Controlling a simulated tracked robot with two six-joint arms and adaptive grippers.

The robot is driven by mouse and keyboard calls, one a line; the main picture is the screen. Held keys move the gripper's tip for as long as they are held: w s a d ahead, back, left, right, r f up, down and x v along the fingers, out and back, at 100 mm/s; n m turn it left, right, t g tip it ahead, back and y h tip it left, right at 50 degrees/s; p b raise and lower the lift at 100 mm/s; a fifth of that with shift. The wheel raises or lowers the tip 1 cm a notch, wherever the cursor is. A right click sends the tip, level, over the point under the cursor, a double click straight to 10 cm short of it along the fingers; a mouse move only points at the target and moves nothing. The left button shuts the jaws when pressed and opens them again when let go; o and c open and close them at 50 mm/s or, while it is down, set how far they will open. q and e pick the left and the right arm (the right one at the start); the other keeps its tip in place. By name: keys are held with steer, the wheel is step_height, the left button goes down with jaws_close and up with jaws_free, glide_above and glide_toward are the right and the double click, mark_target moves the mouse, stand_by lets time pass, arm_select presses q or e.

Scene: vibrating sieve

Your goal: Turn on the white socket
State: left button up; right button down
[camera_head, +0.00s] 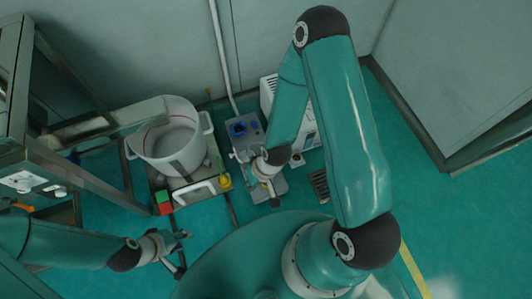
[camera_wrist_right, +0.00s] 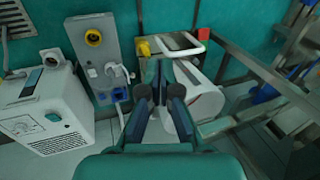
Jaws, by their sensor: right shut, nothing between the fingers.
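A grey socket panel (camera_wrist_right: 82,32) stands in the upper left of the right wrist view. In the head view the panel (camera_head: 242,142) is partly covered by my right arm, and the white socket is hard to make out. My left gripper (camera_head: 181,252) is open and empty, near the cart.
A white pot (camera_head: 170,150) stands on a cart with a white handle (camera_head: 195,190), a red-green button box (camera_head: 163,202) and a yellow button (camera_head: 225,181). A white machine (camera_wrist_right: 50,110) stands beside the panel. A metal frame (camera_head: 75,180) is at left. The floor at right is clear.

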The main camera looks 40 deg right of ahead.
steer(key=w+d+f+t+h+b, duration=0.1)
steer(key=w+d+f+b, duration=0.5)
steer(key=f+b, duration=0.3)
steer(key=w+d+f+t+h+b, duration=0.2)
steer(key=w+d+f+b, duration=0.5)
steer(key=f, duration=0.6)
steer(key=w+d+f+t+h+b, duration=0.2)
steer(key=w+d+f+b, duration=0.5)
steer(key=f+b, duration=0.4)
steer(key=shift+d+f+b, duration=0.25)
steer(key=shift+d+b, duration=0.3)
steer(key=shift+d, duration=0.25)
steer(key=shift+w+f, duration=0.1)
